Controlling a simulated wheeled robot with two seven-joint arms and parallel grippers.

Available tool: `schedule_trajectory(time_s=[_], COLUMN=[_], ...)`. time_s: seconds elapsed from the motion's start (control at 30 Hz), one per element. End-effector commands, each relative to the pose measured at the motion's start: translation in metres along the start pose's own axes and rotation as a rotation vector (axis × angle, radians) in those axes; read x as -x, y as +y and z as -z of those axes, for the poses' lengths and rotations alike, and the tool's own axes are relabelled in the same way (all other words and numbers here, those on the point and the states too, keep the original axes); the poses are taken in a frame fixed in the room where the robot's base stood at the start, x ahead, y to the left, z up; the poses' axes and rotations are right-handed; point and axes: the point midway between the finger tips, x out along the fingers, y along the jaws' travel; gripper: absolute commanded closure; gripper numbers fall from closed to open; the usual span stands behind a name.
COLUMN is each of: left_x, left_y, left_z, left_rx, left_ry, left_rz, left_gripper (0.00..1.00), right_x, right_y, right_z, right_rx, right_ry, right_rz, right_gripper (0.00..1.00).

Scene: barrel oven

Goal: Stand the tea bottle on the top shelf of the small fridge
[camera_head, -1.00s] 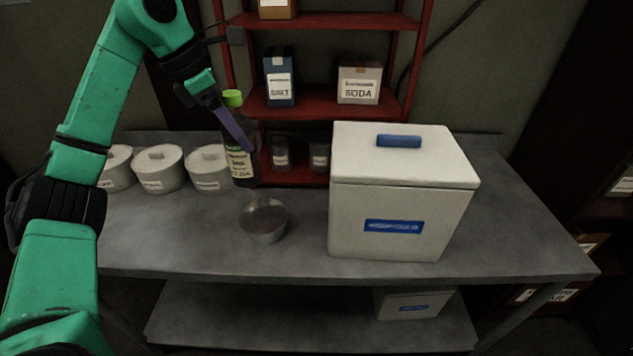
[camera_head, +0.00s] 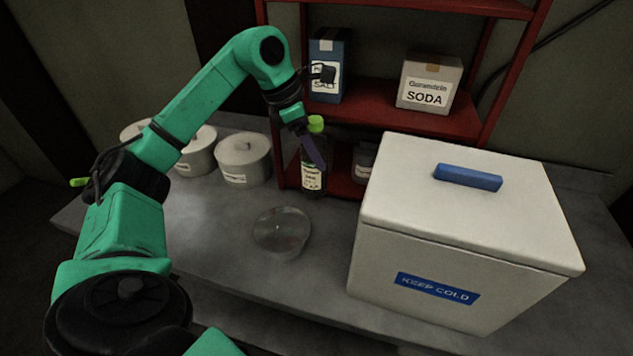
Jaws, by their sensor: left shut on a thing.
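The tea bottle (camera_head: 311,178) is dark, with a bright green cap and a pale label. It is upright in the middle of the head view, in front of the red shelf rack. My left gripper (camera_head: 316,152) is shut on its upper part, and a purple finger crosses the bottle. I cannot tell whether its base touches the table. No open fridge or fridge shelf is in view. My right gripper is not in view.
A white lidded box (camera_head: 392,240) with a blue handle and a "KEEP COLD" label fills the right of the table. A glass bowl (camera_head: 282,232) stands in front of the bottle. White canisters (camera_head: 243,160) stand to the left. The red rack (camera_head: 375,112) holds a soda box (camera_head: 429,84) and a blue box (camera_head: 325,65).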

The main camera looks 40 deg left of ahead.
Motion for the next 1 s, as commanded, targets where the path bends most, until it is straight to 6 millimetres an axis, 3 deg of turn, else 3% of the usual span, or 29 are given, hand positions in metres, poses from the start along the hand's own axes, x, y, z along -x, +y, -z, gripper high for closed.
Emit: schedule_trajectory(time_s=[0.03, 0.17, 0.4, 0.77, 0.8, 0.83, 1.0], left_x=[-0.013, -0.035, -0.071, -0.078, -0.077, -0.077, -0.077], left_y=[0.0, 0.0, 0.0, 0.0, 0.0, 0.0, 0.0], left_z=[0.006, 0.015, 0.03, 0.032, 0.032, 0.032, 0.032], left_rx=[0.001, 0.001, 0.001, 0.0, 0.0, 0.0, 0.0], left_ry=[0.004, 0.0, 0.0, -0.003, -0.001, -0.001, -0.001], left_rz=[0.002, 0.001, 0.0, -0.001, 0.0, 0.0, 0.0], left_gripper=[1.0, 1.0, 1.0, 1.0, 0.13, 0.01, 0.0], right_x=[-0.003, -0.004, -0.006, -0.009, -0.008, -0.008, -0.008], right_y=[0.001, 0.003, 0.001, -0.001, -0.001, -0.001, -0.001], right_z=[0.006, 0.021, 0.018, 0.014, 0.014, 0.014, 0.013], right_rx=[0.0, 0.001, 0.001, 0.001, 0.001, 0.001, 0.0], right_ry=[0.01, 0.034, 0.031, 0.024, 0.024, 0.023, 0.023], right_rz=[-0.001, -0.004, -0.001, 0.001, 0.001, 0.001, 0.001], right_gripper=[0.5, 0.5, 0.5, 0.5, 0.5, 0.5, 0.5])
